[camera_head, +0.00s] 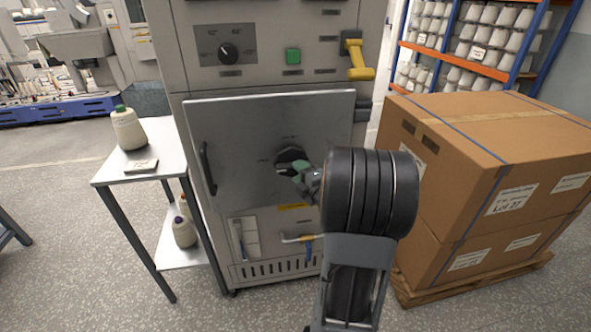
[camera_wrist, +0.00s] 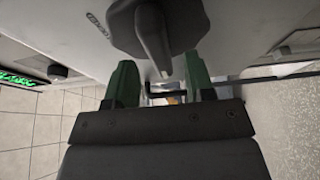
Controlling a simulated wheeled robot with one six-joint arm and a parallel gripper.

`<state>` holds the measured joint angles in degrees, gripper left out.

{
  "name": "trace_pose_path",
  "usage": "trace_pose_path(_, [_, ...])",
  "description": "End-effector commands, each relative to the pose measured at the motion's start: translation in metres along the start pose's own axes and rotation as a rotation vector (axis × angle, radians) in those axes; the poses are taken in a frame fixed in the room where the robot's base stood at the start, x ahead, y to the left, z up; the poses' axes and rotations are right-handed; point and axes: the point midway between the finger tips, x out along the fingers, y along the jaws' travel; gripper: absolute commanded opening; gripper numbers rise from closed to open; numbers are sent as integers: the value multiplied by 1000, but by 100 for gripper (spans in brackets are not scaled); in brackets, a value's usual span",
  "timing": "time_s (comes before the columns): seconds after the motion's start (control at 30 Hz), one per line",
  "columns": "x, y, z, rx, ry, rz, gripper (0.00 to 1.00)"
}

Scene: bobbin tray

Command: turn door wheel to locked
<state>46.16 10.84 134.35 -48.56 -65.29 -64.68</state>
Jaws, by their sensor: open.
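The door wheel (camera_head: 290,158) is a dark round knob on the grey cabinet door (camera_head: 235,130). It is partly hidden behind my gripper in the head view. In the wrist view the dark wheel (camera_wrist: 158,25) shows close up at the top, with a raised grip bar and a pointed tip. My gripper (camera_wrist: 160,85) has green-tipped fingers, which stand open with one on each side of the pointed tip. In the head view my gripper (camera_head: 301,172) is right at the wheel's lower edge. Whether the fingers touch the wheel cannot be told. The lettering around the wheel is too small to read.
A black door handle (camera_head: 207,168) is at the door's left. A yellow-handled lever (camera_head: 357,60) sticks out at the upper right. Large cardboard boxes (camera_head: 465,150) stand close on the right of my arm.

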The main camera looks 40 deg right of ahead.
Motion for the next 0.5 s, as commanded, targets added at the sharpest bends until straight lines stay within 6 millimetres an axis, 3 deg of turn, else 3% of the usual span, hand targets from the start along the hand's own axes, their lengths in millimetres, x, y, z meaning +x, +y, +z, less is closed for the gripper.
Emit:
trace_pose_path(0.2, [18, 0, 0, 0, 1, -1, 49])
trace_pose_path(0.5, [23, 0, 0, 0, -2, 0, 49])
